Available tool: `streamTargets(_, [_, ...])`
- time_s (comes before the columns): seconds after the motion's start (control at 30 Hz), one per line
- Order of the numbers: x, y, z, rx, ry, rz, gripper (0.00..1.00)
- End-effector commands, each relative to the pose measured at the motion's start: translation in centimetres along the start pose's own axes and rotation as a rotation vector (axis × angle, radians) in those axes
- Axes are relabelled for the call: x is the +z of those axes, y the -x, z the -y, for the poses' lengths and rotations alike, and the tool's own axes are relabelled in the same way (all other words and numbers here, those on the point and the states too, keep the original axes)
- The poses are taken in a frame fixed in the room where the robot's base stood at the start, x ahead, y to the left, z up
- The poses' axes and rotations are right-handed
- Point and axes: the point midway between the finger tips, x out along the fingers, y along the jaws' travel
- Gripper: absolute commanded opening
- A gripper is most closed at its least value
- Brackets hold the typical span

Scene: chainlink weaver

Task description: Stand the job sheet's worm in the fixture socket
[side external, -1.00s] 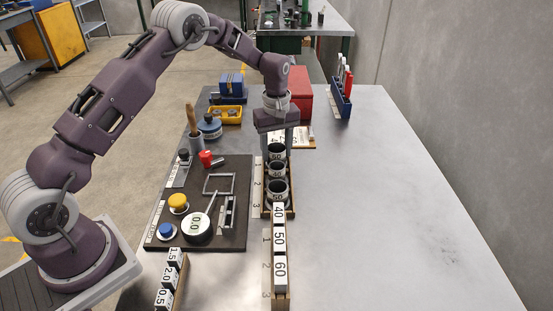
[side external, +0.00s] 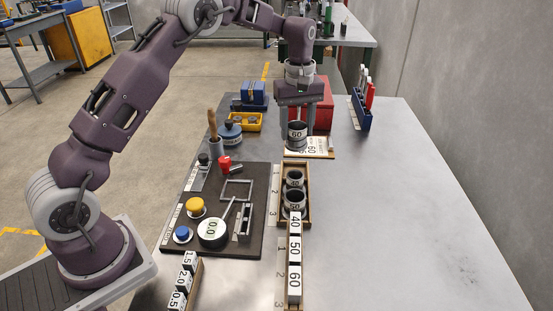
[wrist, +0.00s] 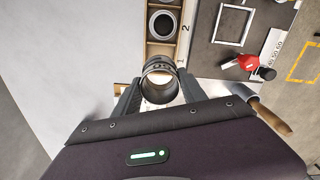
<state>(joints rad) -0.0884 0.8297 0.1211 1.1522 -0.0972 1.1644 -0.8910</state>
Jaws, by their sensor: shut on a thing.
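My gripper (side external: 298,122) is shut on a dark hollow cylinder (side external: 297,135), a worm with a white label that seems to read 60. It is held upright in the air near the far end of the wooden rack (side external: 306,176). In the wrist view, the held worm (wrist: 160,72) sits between the two fingers, its open top showing. Two similar worms, a middle one (side external: 294,178) and a near one (side external: 293,200), stand in the rack. The job sheet (side external: 320,147), a white card on a wooden board, lies behind the rack, partly hidden; its text is unclear. I cannot identify the fixture socket.
Numbered blocks (side external: 294,250) stand in a near tray. A red box (side external: 325,110) is behind the gripper.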

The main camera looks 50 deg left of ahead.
Motion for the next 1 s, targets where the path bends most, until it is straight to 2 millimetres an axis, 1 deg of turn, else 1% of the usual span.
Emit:
streamTargets(0.43, [0.0, 0.1, 0.0, 0.0, 0.0, 0.0, 0.0])
streamTargets(0.53, [-0.1, -0.1, 0.9, -0.002, 0.002, 0.002, 0.0])
streamTargets(0.57, [-0.2, -0.1, 1.5, -0.001, 0.004, 0.002, 0.0])
streamTargets(0.63, [-0.2, -0.6, 3.6, -0.001, 0.008, 0.003, 0.0])
streamTargets(0.73, [0.2, -1.3, 7.6, 0.0, 0.011, 0.003, 0.0])
streamTargets(0.8, [1.0, -1.9, 10.4, 0.001, 0.01, 0.002, 0.0])
streamTargets(0.9, [2.2, -2.5, 13.8, 0.001, 0.005, 0.001, 0.0])
streamTargets(1.0, [3.2, -2.9, 16.0, 0.002, 0.001, -0.001, 0.0])
